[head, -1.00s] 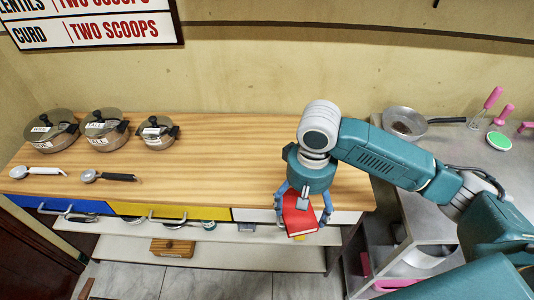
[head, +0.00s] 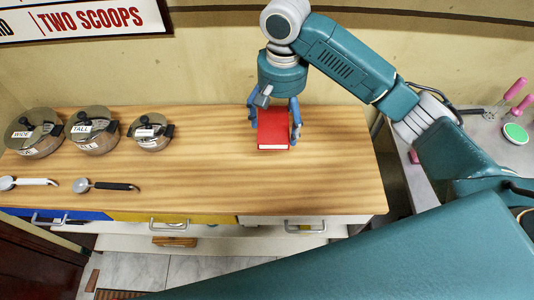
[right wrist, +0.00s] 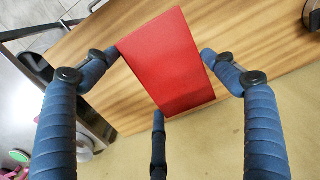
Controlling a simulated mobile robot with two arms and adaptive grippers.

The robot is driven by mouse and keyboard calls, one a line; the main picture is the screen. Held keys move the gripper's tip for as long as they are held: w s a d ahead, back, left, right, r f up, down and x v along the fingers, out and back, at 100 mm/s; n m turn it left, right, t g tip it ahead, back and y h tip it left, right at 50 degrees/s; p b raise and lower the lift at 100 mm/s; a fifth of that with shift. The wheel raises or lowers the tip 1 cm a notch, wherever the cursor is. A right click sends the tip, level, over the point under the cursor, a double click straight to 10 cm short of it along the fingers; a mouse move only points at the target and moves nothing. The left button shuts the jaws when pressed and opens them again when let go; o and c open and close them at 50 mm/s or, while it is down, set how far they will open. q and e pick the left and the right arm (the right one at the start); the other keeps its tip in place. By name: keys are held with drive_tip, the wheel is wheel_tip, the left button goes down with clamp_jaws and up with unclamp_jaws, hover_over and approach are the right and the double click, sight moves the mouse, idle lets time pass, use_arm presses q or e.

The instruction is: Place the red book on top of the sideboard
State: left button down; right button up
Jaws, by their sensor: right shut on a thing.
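The red book (head: 273,130) is at the right part of the sideboard's wooden top (head: 210,190) in the head view. I cannot tell whether it touches the wood or hangs just above it. My right gripper (head: 274,122) points down from above and is shut on the book, with blue fingers at its sides. In the right wrist view, the book (right wrist: 168,62) lies between the fingers (right wrist: 160,58), its red cover facing the camera and the wooden top (right wrist: 250,45) behind it. My left gripper is not in view.
Several lidded pots, including a left one (head: 35,133) and a right one (head: 150,132), stand at the sideboard's back left. A white-handled scoop (head: 28,182) and a black-handled scoop (head: 105,185) lie in front. The top's middle is clear. A grey counter (head: 480,130) is at right.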

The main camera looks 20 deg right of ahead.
wheel_tip(320, 180, down, 2)
drive_tip(key=shift+a+f, duration=0.1)
drive_tip(key=shift+f, duration=0.15)
drive_tip(key=f, duration=0.4)
drive_tip(key=f+p, duration=0.1)
drive_tip(key=f, duration=0.6)
drive_tip(key=shift+s+f, duration=0.3)
drive_tip(key=shift+f+p, duration=0.3)
drive_tip(key=shift+f, duration=0.35)
wheel_tip(320, 180, down, 4)
drive_tip(key=shift+r, duration=0.25)
drive_tip(key=shift+f, duration=0.3)
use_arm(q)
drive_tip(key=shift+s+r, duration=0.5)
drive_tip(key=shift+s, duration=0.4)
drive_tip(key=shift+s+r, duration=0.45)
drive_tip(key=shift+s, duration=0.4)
use_arm(e)
drive_tip(key=shift+f, duration=0.1)
